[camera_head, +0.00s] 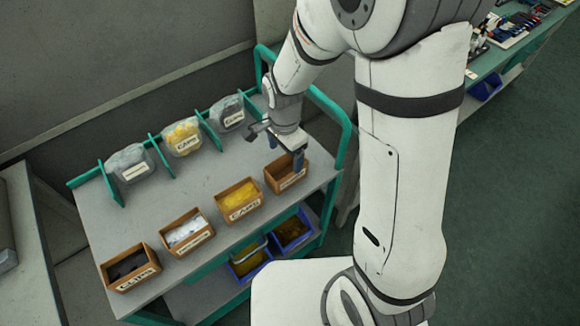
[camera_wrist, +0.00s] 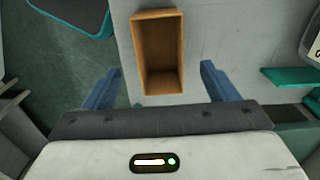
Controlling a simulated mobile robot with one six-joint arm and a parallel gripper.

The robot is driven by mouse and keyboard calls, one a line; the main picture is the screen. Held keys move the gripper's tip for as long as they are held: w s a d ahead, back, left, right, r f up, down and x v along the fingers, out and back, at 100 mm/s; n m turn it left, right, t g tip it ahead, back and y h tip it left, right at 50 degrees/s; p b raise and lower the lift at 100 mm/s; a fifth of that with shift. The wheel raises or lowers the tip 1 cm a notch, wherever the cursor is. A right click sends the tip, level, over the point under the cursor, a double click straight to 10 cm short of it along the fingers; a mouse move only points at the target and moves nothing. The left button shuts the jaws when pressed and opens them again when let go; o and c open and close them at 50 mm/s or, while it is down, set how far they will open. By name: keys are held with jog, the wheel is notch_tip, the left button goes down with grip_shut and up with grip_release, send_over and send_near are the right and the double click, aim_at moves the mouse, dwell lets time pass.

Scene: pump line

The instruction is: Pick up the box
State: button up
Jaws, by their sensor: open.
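My gripper (camera_head: 286,153) is open above the box. In the wrist view, the box lies between and beyond the blue fingers of my gripper (camera_wrist: 160,72), with a gap on each side. No contact shows.
Three more wooden boxes stand left: yellow contents (camera_head: 239,200), white contents (camera_head: 187,232) and dark contents (camera_head: 130,267). Clear bins (camera_head: 183,137) between green dividers line the back. Blue bins (camera_head: 292,229) sit on the lower shelf. A green rail (camera_head: 325,103) bounds the cart's right end.

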aim_at(286, 164)
jog(key=shift+w+d+f+p, duration=0.1)
jog(key=shift+f+p, duration=0.2)
jog(key=shift+f, duration=1.3)
jog(key=shift+w+f+p, duration=0.1)
jog(key=shift+f+p, duration=0.15)
jog(key=shift+f, duration=1.3)
jog(key=shift+c, duration=0.6)
jog(key=c, duration=0.9)
